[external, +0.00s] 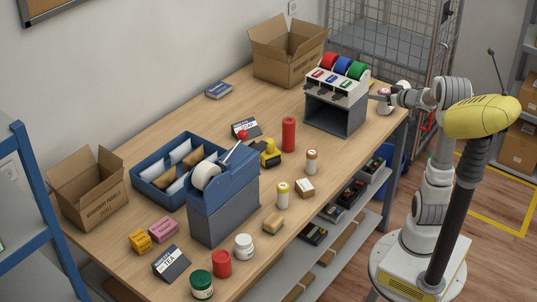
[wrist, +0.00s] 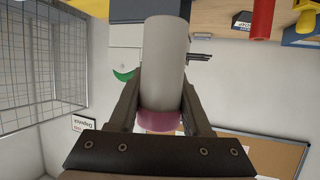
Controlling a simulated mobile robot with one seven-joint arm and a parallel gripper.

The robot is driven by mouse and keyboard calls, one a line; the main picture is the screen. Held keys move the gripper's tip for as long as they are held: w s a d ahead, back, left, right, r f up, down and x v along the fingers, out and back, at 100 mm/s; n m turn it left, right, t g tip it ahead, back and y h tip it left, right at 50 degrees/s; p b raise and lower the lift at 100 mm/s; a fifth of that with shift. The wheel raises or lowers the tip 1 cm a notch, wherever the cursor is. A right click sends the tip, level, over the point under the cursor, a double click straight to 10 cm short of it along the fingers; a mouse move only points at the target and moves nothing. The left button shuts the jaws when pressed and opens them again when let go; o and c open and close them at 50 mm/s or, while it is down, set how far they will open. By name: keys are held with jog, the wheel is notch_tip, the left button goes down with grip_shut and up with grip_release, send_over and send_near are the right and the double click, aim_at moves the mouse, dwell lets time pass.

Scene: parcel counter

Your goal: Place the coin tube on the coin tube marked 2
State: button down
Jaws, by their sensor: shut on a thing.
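My gripper (external: 379,99) is at the far right end of the counter, beside the grey dispenser. It is shut on a pale coin tube with a purple cap (external: 384,93). In the wrist view the gripper (wrist: 161,108) has a finger on each side of this tube (wrist: 164,65), with the purple band near the palm. I cannot read a number on either.
A grey dispenser with red, blue and green rolls (external: 335,112) stands left of my gripper.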

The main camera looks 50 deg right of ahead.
notch_tip(320, 180, up, 7)
jog(key=w+a+n+g+y+p, duration=0.2)
jog(key=w+a+n+y+p, duration=0.85)
jog(key=w+a, duration=1.2)
jog(key=w+a+n+g+y+p, duration=0.1)
jog(key=a+n+g+y, duration=0.1)
jog(key=a, duration=0.4)
jog(key=w+a+n+g+y, duration=0.1)
jog(key=w+a+n+y, duration=0.15)
jog(key=a, duration=0.25)
jog(key=w+a+f, duration=0.1)
jog(key=a+f, duration=0.4)
jog(key=f, duration=0.3)
jog(key=w+a+f, duration=0.2)
jog(key=a+f, duration=0.4)
jog(key=f, duration=0.2)
jog(key=shift+w+f+y, duration=0.2)
jog(key=shift+f+y, duration=0.1)
jog(key=shift+f, duration=0.1)
